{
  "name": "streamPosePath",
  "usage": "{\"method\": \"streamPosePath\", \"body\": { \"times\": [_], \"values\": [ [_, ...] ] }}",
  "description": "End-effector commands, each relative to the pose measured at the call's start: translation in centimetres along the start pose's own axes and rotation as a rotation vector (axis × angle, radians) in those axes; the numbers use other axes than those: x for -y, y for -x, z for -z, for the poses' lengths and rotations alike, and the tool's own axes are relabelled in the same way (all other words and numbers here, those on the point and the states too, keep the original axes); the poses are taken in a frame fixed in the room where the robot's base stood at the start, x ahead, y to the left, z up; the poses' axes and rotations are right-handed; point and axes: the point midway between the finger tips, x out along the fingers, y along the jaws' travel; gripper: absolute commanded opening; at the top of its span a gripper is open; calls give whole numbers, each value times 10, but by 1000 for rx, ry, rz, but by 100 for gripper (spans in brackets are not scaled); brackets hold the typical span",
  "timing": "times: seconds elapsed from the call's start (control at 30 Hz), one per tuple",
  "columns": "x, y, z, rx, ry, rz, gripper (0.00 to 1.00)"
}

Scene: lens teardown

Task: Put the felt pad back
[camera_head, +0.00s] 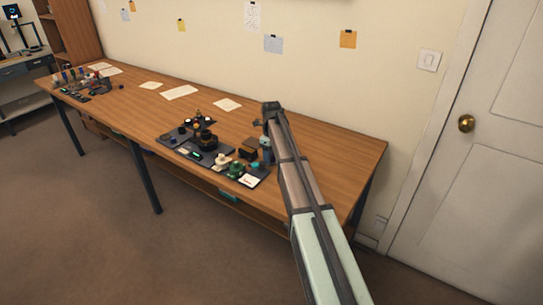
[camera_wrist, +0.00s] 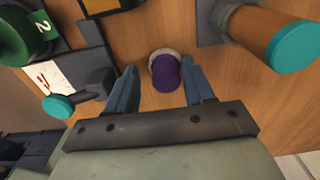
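A short purple round piece (camera_wrist: 165,72) with a pale rim stands on the wooden table in the wrist view. I cannot tell whether it is the felt pad; no other piece is clearly recognisable as the pad. My gripper (camera_wrist: 159,68) is open, its two blue-grey fingers apart on either side of the purple piece in the picture. A gap shows on both sides, and nothing is held. In the head view my arm reaches over the table's right part, and the small pieces near its end are too small to tell apart.
A wood-and-teal cylinder (camera_wrist: 275,38) on a grey holder is at the upper right. A teal-ended piece (camera_wrist: 59,107) and a green piece marked 2 (camera_wrist: 25,35) are at the left. A dark tray (camera_head: 187,150) of lens parts lies left of my arm. Papers (camera_head: 180,92) lie farther back.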

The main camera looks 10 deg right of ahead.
Motion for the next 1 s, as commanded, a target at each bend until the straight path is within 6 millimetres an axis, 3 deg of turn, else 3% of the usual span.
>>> {"method": "streamPosePath", "body": {
  "times": [0.37,1.0],
  "values": [
    [0,7,0,1,0,1,55],
    [1,108,-1,1,0,1,55]
  ]
}}
